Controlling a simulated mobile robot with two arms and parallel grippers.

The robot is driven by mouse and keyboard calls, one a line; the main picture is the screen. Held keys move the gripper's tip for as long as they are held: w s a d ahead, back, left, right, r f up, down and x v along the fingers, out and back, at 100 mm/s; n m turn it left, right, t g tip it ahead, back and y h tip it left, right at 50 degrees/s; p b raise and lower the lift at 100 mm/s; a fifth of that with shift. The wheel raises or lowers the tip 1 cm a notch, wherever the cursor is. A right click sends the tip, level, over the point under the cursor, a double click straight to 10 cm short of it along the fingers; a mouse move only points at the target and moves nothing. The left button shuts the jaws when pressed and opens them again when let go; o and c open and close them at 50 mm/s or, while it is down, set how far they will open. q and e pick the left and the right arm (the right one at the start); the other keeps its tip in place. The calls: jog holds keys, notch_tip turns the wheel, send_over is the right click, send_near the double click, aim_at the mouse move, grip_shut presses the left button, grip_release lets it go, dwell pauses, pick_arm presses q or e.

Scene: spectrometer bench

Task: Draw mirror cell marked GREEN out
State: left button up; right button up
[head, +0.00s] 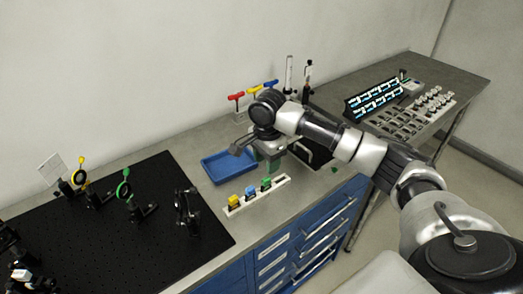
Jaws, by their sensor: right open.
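A white rack (240,208) at the bench's front edge holds small dark pieces with yellow (233,200), blue (250,191) and green (266,183) tops. The green-topped piece is the rightmost of these. I cannot read any marking on either green thing. My right gripper (257,155) is open and points down behind the rack, beside the blue tray, apart from the green-topped piece. It appears empty. My left gripper is not in view.
A blue tray (213,172) lies behind the rack. Red, yellow and blue T-handled tools (254,90) stand behind my right wrist. The black breadboard (100,245) carries several optic mounts. A side table (450,75) at the right holds a lit rack and small parts.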

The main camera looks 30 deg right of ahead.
aim_at(266, 179)
jog(key=f, duration=0.3)
jog(key=shift+s+p, duration=0.3)
jog(key=shift+w+f, duration=0.15)
jog(key=shift+f, duration=0.8)
jog(key=f, duration=0.3)
jog(key=shift+w+f+p, duration=0.2)
jog(key=shift+w+p, duration=0.05)
jog(key=shift+p, duration=0.15)
jog(key=shift+f, duration=0.4)
jog(key=shift+s, duration=0.1)
grip_shut()
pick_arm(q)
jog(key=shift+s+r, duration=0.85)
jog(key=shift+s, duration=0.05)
pick_arm(e)
jog(key=shift+r, duration=0.1)
